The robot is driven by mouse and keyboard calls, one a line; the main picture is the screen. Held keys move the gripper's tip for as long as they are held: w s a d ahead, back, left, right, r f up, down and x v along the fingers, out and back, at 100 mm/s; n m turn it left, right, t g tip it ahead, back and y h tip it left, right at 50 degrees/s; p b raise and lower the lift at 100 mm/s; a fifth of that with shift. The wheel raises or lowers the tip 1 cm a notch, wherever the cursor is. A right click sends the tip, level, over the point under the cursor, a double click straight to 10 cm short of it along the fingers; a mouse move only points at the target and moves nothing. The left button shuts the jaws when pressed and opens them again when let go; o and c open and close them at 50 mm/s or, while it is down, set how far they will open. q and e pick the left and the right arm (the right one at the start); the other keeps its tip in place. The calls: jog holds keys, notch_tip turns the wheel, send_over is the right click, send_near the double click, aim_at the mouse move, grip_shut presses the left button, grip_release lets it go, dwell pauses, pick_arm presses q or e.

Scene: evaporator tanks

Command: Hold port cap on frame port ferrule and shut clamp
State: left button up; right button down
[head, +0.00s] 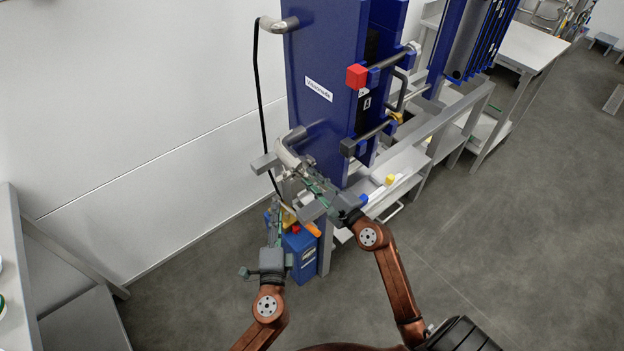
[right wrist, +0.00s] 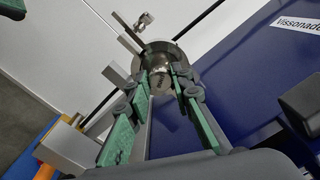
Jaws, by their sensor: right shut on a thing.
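My right gripper (head: 302,174) reaches up and left to the lower pipe elbow (head: 290,152) on the blue frame. In the right wrist view its green-padded fingers (right wrist: 161,78) are shut on a round metal piece, apparently the port cap (right wrist: 158,82). The cap sits against or just in front of the round port end; any gap is hidden. A metal clamp (right wrist: 137,42) with a screw and nut stands beside the port, its arm sticking out; I cannot tell whether it is fully shut. My left gripper (head: 274,222) points upward below the port, apart from it; its jaw opening is unclear.
The tall blue frame (head: 325,60) stands just behind and right of the port. A black cable (head: 259,100) hangs at its left. A blue box (head: 300,262) with an orange-handled item (head: 310,228) stands low beside my left gripper. The floor at the left is clear.

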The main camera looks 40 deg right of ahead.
dwell(0.4)
jog(key=c, duration=1.6)
grip_release()
jog(key=s, duration=0.8)
jog(key=s+d, duration=0.1)
jog(key=s, duration=0.3)
